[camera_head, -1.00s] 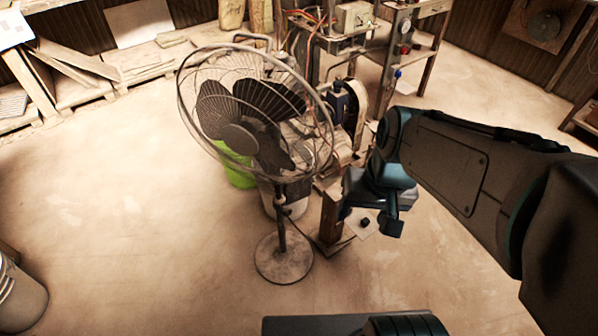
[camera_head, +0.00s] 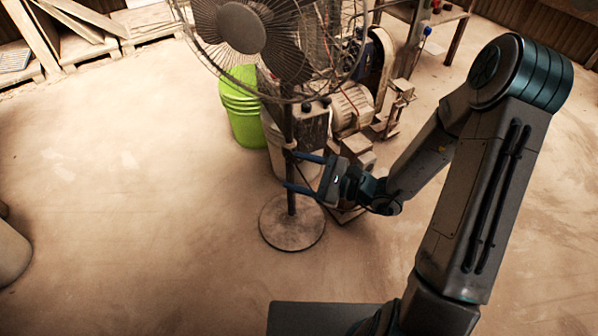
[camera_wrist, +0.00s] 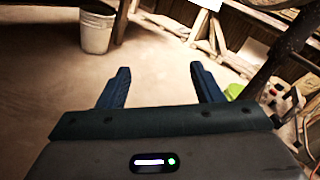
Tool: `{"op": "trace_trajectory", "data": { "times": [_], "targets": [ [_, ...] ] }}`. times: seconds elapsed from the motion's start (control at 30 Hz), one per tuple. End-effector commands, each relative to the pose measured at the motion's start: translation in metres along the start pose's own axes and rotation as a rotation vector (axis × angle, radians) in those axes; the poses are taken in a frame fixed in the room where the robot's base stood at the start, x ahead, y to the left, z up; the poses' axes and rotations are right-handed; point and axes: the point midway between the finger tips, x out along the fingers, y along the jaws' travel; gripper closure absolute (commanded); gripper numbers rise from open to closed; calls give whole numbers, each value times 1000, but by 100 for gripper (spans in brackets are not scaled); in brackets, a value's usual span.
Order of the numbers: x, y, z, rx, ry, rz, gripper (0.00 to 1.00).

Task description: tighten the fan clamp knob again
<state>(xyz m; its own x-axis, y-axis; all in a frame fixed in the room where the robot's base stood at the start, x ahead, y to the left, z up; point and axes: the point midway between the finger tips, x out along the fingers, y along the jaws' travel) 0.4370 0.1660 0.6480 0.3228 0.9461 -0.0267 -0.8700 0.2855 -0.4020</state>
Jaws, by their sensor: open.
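The pedestal fan has a wire-caged head (camera_head: 241,27), a dark upright pole (camera_head: 288,125) and a round base (camera_head: 292,232). A small collar-like part (camera_head: 290,146) shows on the pole, but I cannot make out the clamp knob clearly. My gripper (camera_head: 287,170) is open and empty, its blue fingers reaching left beside the pole at mid height. In the wrist view my gripper (camera_wrist: 160,72) has bare floor between its fingers. A dark slanting bar (camera_wrist: 277,58), probably the pole, stands to their right, not between them.
Behind the pole are a green bucket (camera_head: 240,112), a control box with dark knobs (camera_head: 312,130) and a motor (camera_head: 350,104). A white bucket (camera_wrist: 96,33) shows in the wrist view.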

Motion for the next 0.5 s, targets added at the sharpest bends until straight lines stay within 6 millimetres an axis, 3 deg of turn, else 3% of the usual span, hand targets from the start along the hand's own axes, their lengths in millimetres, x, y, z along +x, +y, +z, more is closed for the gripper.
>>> {"op": "trace_trajectory", "data": {
  "times": [0.03, 0.2, 0.33, 0.5],
  "targets": [
    [-1, 1, -39, 62, 2, -93, 40],
    [-13, -12, -117, 217, 42, -376, 40],
    [-24, -15, -161, 299, 83, -528, 40],
    [-33, -16, -189, 350, 118, -625, 40]
  ]
}}
